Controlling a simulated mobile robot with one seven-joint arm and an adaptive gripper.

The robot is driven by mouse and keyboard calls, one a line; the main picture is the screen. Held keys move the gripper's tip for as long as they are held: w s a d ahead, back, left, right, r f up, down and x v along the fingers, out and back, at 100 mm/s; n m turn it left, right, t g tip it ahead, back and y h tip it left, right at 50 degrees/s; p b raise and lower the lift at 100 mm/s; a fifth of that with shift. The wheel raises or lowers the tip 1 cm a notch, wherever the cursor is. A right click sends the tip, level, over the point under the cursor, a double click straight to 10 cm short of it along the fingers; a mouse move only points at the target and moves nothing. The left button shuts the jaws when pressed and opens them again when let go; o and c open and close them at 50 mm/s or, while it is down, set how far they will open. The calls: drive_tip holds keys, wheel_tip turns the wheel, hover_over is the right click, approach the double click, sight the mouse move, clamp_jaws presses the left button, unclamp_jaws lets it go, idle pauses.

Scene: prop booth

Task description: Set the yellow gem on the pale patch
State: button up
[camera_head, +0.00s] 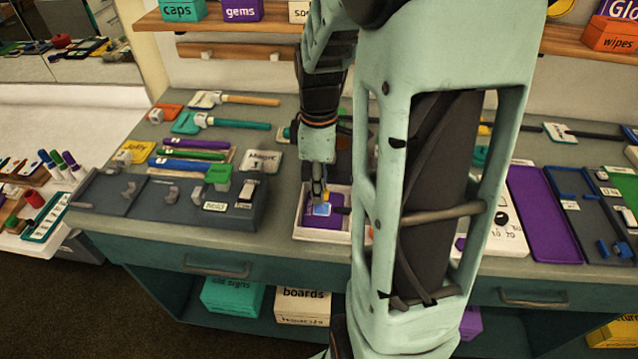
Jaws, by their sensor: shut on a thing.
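My gripper (321,199) points down over a small pale-rimmed tray (299,233) at the front of the counter. A small yellow piece, which looks like the yellow gem (326,195), shows at its fingertips, and the gripper is shut on it. Just below the fingertips is a pale bluish patch (322,210) on a purple pad (322,222) inside the tray. The fingertips partly hide the gem and the patch. I cannot tell whether the gem touches the patch.
A dark rack (240,218) with hooks stands left of the tray. Brushes and a teal-handled scraper (238,124) lie behind it. My own arm hides the counter right of the tray. A purple tray (540,215) lies farther right. Shelves with boxes (242,10) are above.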

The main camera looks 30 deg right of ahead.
sight(319, 209)
drive_tip(key=shift+f, duration=0.35)
idle(1.2)
drive_tip(key=shift+f+b, duration=0.75)
drive_tip(key=shift+f, duration=0.05)
drive_tip(key=shift+f+b, duration=0.6)
drive_tip(key=shift+f, duration=0.4)
idle(1.7)
drive_tip(key=o, duration=1)
drive_tip(key=shift+r, duration=0.15)
drive_tip(key=shift+r+p, duration=3.2)
drive_tip(key=shift+r, duration=0.7)
